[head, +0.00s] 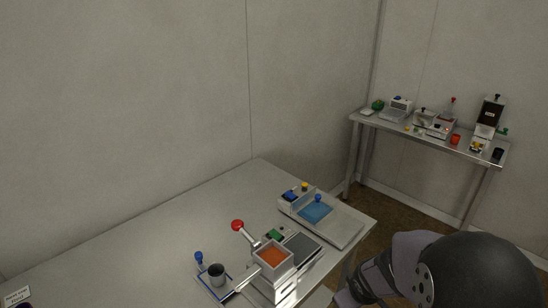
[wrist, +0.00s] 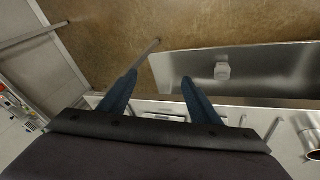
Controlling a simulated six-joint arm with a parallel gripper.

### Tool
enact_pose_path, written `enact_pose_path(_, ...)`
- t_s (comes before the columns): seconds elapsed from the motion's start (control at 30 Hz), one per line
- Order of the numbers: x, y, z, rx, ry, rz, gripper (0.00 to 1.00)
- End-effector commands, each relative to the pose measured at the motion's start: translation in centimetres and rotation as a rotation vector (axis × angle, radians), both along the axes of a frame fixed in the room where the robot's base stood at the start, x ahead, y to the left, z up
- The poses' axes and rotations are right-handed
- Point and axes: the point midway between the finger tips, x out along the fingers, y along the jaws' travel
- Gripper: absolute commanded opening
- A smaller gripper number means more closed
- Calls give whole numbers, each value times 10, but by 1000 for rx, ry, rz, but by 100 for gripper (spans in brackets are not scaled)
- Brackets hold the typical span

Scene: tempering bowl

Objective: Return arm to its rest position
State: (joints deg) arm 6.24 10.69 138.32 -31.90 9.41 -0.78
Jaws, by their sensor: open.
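My gripper (wrist: 157,92) shows in the wrist view with its two dark blue fingers apart and nothing between them. Beyond the fingertips are brown floor and a grey metal basin or panel (wrist: 270,72). In the head view my arm fills the lower right corner, and my gripper cannot be made out there. The arm is to the right of the near table (head: 150,230), apart from the things on it.
A second bench (head: 395,127) with several devices stands at the back right. The table's left part is mostly clear.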

Motion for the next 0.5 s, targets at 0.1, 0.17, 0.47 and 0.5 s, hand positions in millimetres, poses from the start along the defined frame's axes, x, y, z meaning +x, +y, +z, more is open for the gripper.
enact_pose_path(0.1, -52, 11, 12, 47, 108, -181, 57)
enact_pose_path(0.17, -76, 20, 16, 81, 164, -254, 57)
enact_pose_path(0.47, -145, 59, 26, 205, 341, -420, 57)
enact_pose_path(0.5, -147, 61, 27, 210, 349, -425, 57)
